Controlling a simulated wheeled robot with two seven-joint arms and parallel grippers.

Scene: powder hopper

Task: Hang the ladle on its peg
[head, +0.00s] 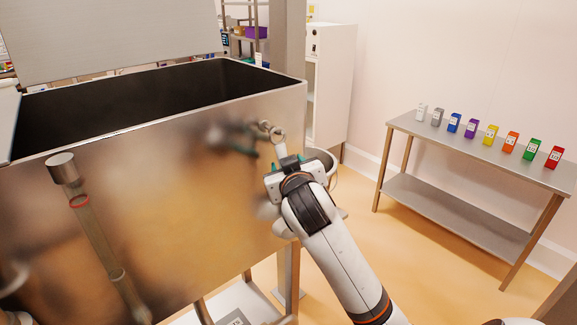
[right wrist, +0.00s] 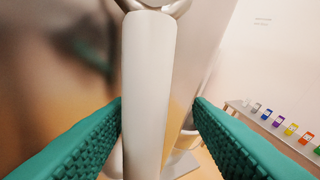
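The ladle shows in the right wrist view as a pale grey handle (right wrist: 148,95), upright between my fingers, with part of a metal ring at its top. In the head view a metal ring (head: 278,134) stands just above my right gripper (head: 287,165), against the hopper's front wall near its right corner. A small metal piece beside this ring looks like the peg (head: 264,126); I cannot tell whether the ring is on it. My right gripper's teal fingers (right wrist: 158,102) stand either side of the handle, with a gap on the right. My left gripper is not in view.
The steel hopper (head: 200,120) fills the left, its lid raised. A capped tube (head: 85,215) stands before its wall. A steel side table (head: 470,150) with several coloured boxes is at the right. Floor between is clear.

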